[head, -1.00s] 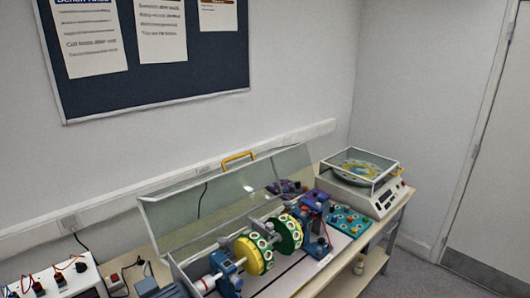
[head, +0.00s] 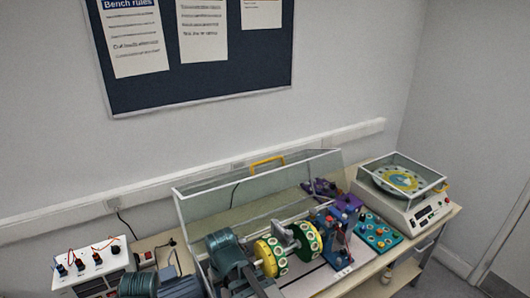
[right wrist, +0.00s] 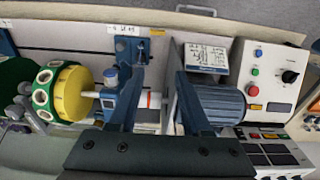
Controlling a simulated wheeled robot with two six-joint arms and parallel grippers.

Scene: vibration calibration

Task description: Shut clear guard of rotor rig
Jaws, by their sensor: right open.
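The rotor rig (head: 296,240) stands on the bench in the head view, with yellow and green discs on a shaft between blue supports. Its clear guard (head: 232,196) is raised and leans back toward the wall, open over the rig. A yellow handle (head: 267,162) sits on the guard's top edge. My right gripper (right wrist: 157,85) is open and empty, its fingers spread above the shaft between a blue support (right wrist: 110,90) and the motor (right wrist: 220,105). In the head view a dark teal part of my right arm covers the rig's left end. My left gripper is not in view.
A balance-like instrument with a clear lid (head: 410,195) stands at the right. A teal board (head: 378,234) lies before it. A white box with knobs and wires (head: 95,262) stands at the left. A control box (right wrist: 268,75) is beside the motor in the wrist view.

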